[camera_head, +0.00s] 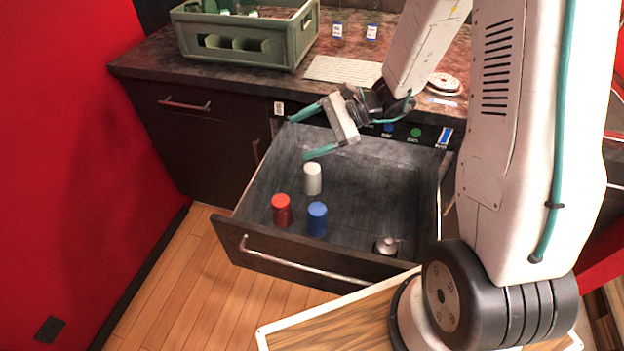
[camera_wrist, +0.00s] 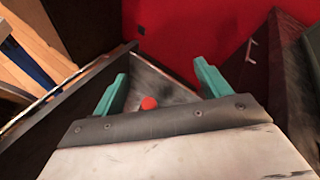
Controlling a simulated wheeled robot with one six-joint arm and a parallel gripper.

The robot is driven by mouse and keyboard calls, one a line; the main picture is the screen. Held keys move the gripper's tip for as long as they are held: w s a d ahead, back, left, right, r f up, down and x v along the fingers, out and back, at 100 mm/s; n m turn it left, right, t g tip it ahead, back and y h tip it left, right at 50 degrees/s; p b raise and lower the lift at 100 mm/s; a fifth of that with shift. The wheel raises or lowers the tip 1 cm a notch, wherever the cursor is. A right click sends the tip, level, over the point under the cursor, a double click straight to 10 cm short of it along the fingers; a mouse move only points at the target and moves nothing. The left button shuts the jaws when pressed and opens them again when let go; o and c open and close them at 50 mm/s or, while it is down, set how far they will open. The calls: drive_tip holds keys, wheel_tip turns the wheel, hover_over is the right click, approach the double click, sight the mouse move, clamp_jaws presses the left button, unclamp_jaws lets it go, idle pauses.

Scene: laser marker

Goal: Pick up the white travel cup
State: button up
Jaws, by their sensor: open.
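The white travel cup (camera_head: 312,180) stands upright in the open drawer (camera_head: 375,195), in its left half. A red cup (camera_head: 282,211) and a blue cup (camera_head: 317,219) stand closer to the drawer front. My gripper (camera_head: 298,138) is open and empty, above the back left of the drawer, up and slightly left of the white cup and apart from it. In the wrist view, the two teal fingers (camera_wrist: 160,73) are spread, and a round red top (camera_wrist: 149,103) shows between them. The white cup cannot be made out there.
A small silver object (camera_head: 386,246) lies at the drawer's front right. A green crate (camera_head: 245,40) and a keyboard (camera_head: 343,70) sit on the dark counter (camera_head: 150,62). A red wall (camera_head: 65,130) stands at left. The drawer's back right floor looks clear.

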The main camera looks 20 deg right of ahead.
drive_tip(key=w+d+f+m+t, duration=0.2)
drive_tip(key=w+f+m, duration=0.15)
drive_tip(key=f, duration=0.25)
drive_tip(key=w+d+f+m+t, duration=0.2)
drive_tip(key=d+f+m+t, duration=0.15)
drive_tip(key=f, duration=0.35)
drive_tip(key=m+t+h, duration=0.3)
drive_tip(key=m+h, duration=0.1)
drive_tip(key=m, duration=0.2)
approach(318, 177)
drive_tip(key=shift+g, duration=0.25)
drive_tip(key=x, duration=0.5)
drive_tip(key=shift+w+d+r, duration=0.1)
drive_tip(key=shift+w+r, duration=0.05)
drive_tip(key=shift+r, duration=0.1)
drive_tip(key=shift+w+f, duration=0.25)
drive_tip(key=shift+f, duration=0.05)
drive_tip(key=shift+x, duration=0.95)
drive_tip(key=x, duration=0.5)
drive_tip(key=shift+w+r, duration=0.3)
drive_tip(key=shift+r, duration=0.1)
drive_tip(key=c, duration=1.2)
